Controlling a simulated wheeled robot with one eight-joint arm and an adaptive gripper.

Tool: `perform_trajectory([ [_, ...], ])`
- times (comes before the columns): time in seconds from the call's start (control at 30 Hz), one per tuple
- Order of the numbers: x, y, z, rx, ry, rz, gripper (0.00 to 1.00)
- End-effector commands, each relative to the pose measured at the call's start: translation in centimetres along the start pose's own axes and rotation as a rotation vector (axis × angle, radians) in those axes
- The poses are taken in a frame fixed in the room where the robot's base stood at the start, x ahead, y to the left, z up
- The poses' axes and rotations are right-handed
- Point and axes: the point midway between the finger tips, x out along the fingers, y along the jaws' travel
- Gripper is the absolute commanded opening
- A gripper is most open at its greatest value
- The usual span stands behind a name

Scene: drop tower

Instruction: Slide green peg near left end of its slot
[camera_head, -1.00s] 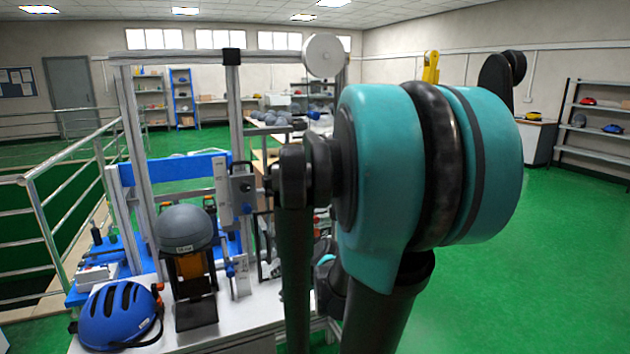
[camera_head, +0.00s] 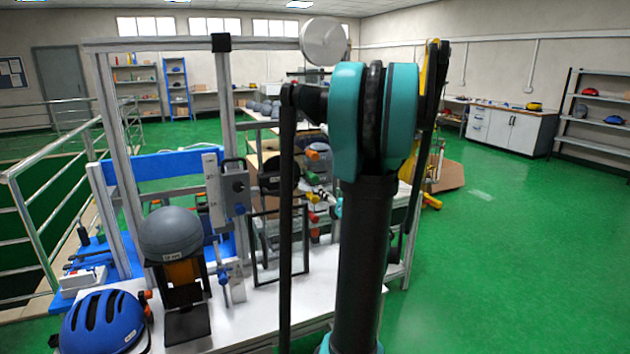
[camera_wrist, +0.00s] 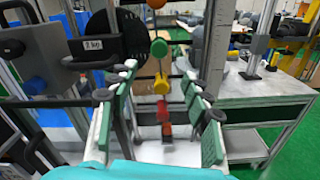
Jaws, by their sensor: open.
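In the wrist view, the green peg (camera_wrist: 158,48) shows as a round knob near the upper middle, ahead of my gripper. A yellow peg (camera_wrist: 161,85) and a red peg (camera_wrist: 166,110) show below it. My gripper (camera_wrist: 157,72) is open, its green-padded fingers spread on either side of this column of pegs; I see nothing held. Contact with the green peg cannot be told. In the head view, small coloured knobs, one red (camera_head: 313,217), show between my arm links. The green peg's slot and its ends are not clear, and my gripper is not made out there.
A metal frame post (camera_head: 228,120) and a black rectangular frame (camera_head: 262,270) stand left of my arm. A grey dome (camera_head: 175,232) on a stand and a blue helmet (camera_head: 100,322) are on the bench. Green floor (camera_head: 500,270) is clear at right.

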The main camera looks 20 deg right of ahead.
Motion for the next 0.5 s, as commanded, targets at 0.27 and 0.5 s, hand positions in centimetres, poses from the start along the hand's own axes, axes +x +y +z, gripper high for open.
perform_trajectory([
  [0.27, 5.7, 0.1, -0.1, -0.002, 0.002, 0.004, 0.49],
  [0.5, 10.2, 0.1, -0.1, -0.002, 0.002, 0.003, 0.49],
])
